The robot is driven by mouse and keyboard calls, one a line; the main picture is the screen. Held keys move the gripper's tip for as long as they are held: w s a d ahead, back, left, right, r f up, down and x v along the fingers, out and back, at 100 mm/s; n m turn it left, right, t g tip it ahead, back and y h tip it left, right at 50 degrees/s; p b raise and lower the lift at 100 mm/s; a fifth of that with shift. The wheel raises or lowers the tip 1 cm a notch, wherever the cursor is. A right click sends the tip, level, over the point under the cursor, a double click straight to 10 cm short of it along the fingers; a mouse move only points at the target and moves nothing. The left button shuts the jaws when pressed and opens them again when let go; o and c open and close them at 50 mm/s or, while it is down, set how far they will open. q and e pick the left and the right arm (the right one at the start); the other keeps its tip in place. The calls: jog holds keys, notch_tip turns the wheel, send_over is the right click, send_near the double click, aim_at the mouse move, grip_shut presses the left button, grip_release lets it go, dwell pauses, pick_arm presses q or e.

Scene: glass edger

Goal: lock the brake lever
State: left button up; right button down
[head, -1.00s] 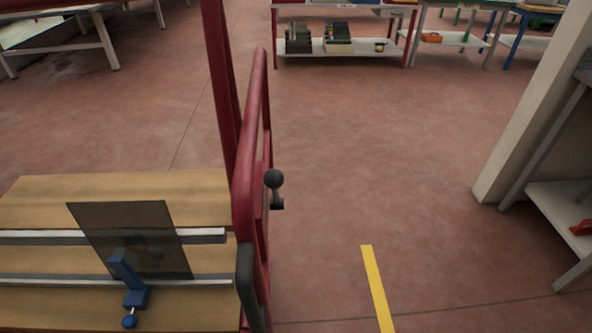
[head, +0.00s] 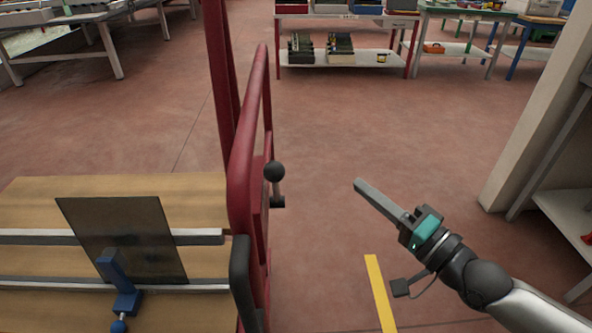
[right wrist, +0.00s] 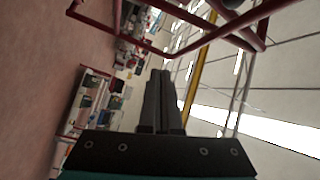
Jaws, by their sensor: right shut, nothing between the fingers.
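The brake lever (head: 275,174) has a dark round knob and a short stem, and sticks out from the right side of the red frame (head: 243,170) in the head view. My right gripper (head: 362,186) is shut and empty, to the right of the lever and apart from it, its fingers pointing up and left. In the right wrist view the closed fingers (right wrist: 160,80) stand together with nothing between them. A dark rounded shape (right wrist: 232,3) shows at the top edge there; I cannot tell whether it is the knob. My left gripper is not in view.
A wooden bed (head: 200,190) with metal rails, a dark glass sheet (head: 130,240) and a blue clamp (head: 122,285) lies left of the frame. Open floor (head: 360,130) lies to the right, with a yellow stripe (head: 380,295). A pillar (head: 535,130) and shelf (head: 570,215) stand at right.

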aim_at(276, 185)
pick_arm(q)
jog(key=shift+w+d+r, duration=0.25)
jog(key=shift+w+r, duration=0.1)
pick_arm(e)
jog(key=s+a+r+y, duration=0.2)
jog(key=s+a+r, duration=0.1)
jog(key=r, duration=0.2)
jog(key=shift+s+a+r+m+g+y, duration=0.2)
jog(key=shift+s+a+m+g+y, duration=0.1)
jog(key=shift+s+g+y, duration=0.1)
jog(key=shift+w, duration=0.1)
jog(key=x, duration=1)
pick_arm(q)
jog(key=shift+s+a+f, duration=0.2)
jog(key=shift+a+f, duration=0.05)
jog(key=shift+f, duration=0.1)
pick_arm(e)
jog(key=shift+s+a+f, duration=0.15)
jog(key=shift+s+a, duration=0.15)
jog(key=shift+s, duration=0.3)
jog(key=shift+s+a+f, duration=0.2)
jog(key=shift+s+a, duration=0.05)
jog(key=shift+s, duration=0.3)
jog(key=shift+s+a+f, duration=0.15)
jog(key=shift+s+a, duration=0.15)
jog(key=shift+s, duration=0.3)
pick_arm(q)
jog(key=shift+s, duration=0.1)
